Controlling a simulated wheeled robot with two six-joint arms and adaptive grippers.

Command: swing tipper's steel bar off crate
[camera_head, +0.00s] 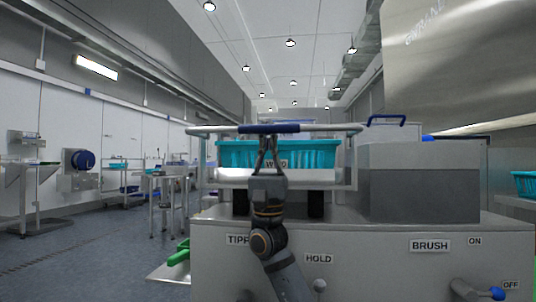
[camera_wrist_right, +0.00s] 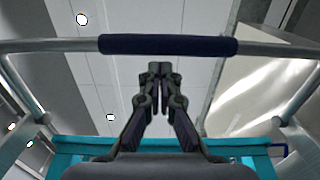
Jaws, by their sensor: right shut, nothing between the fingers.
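The tipper's steel bar (camera_head: 220,130) runs level across the front of the turquoise crate (camera_head: 235,153), at about the height of its top rim. A dark blue sleeve (camera_head: 285,128) covers its middle. My right gripper (camera_head: 267,140) points up in front of the crate, its fingertips just under the sleeve. In the right wrist view the fingers (camera_wrist_right: 158,70) are shut with nothing between them, and the blue sleeve (camera_wrist_right: 190,45) crosses just beyond the tips. I cannot tell whether they touch it. The crate (camera_wrist_right: 65,150) shows low in that view. My left gripper is not in view.
The tipper stands on a grey machine with TIPP, HOLD and BRUSH labels (camera_head: 430,246). A grey box-shaped housing (camera_head: 420,185) with a blue handle (camera_head: 386,118) is close on the right. A blue-tipped lever (camera_head: 497,293) sits low right. Open floor (camera_head: 90,255) lies left.

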